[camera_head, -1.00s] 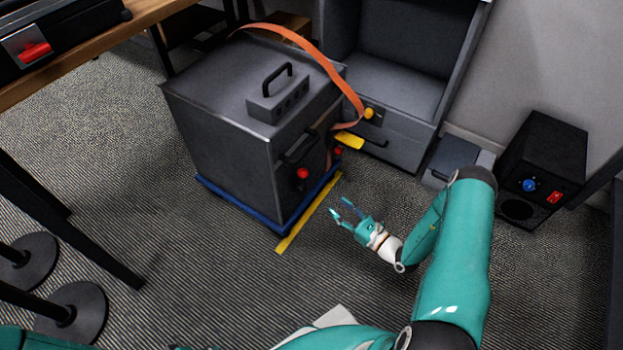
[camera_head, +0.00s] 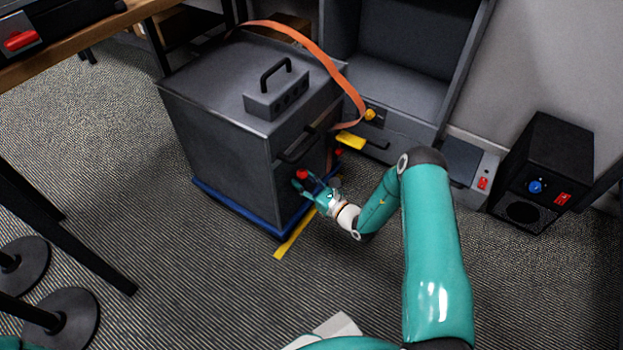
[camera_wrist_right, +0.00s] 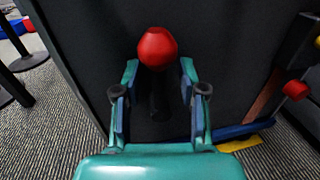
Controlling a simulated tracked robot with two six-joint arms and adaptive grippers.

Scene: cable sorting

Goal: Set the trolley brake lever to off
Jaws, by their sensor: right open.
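A dark grey box-shaped unit (camera_head: 225,160) stands on a low blue trolley base (camera_head: 230,207). A red knob (camera_head: 302,174) sits on its front face. In the right wrist view the red knob (camera_wrist_right: 157,47) tops a dark stem, which I take to be the brake lever. My right gripper (camera_head: 312,185) is at this face, close to the knob. In the wrist view its fingers (camera_wrist_right: 158,85) are open on either side of the stem, with the knob at the fingertips. I cannot tell whether they touch it. My left gripper is not in view.
A second red knob (camera_wrist_right: 295,89) is on the right of the wrist view. An orange strap (camera_head: 320,62) loops over the unit. Yellow floor tape (camera_head: 290,240) runs beside the base. A grey cabinet (camera_head: 395,95) and a black box (camera_head: 545,172) stand along the wall.

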